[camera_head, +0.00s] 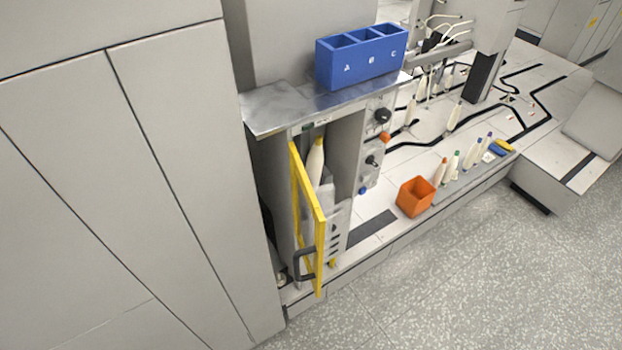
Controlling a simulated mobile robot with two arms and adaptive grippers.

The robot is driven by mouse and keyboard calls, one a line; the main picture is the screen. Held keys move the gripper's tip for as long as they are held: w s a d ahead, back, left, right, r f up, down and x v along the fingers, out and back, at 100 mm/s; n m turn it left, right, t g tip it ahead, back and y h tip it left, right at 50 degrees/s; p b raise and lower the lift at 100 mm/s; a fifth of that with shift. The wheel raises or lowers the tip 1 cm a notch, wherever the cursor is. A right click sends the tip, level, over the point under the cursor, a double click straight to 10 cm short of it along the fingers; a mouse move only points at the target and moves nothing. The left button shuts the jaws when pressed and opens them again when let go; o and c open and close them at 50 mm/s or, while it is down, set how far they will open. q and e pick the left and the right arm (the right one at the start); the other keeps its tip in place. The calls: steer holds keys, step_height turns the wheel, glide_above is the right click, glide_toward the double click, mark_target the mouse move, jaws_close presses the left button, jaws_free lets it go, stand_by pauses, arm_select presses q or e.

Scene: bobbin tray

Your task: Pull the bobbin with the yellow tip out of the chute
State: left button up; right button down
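The bobbin with the yellow tip (315,163) stands upright inside the chute (343,160), a tall grey compartment in the machine's front. It is cream white, and its yellow tip points up. Its lower part is hidden behind the yellow-framed door (307,215). The door stands swung outward, with a dark handle (304,264) low on it. Neither of my grippers shows in the head view.
A metal shelf (290,112) above the chute bears a blue bin (360,57) marked A, B, C. Knobs (382,116) sit right of the chute. An orange box (415,197) and several colour-tipped bobbins (440,171) stand right. The speckled floor in front is clear.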

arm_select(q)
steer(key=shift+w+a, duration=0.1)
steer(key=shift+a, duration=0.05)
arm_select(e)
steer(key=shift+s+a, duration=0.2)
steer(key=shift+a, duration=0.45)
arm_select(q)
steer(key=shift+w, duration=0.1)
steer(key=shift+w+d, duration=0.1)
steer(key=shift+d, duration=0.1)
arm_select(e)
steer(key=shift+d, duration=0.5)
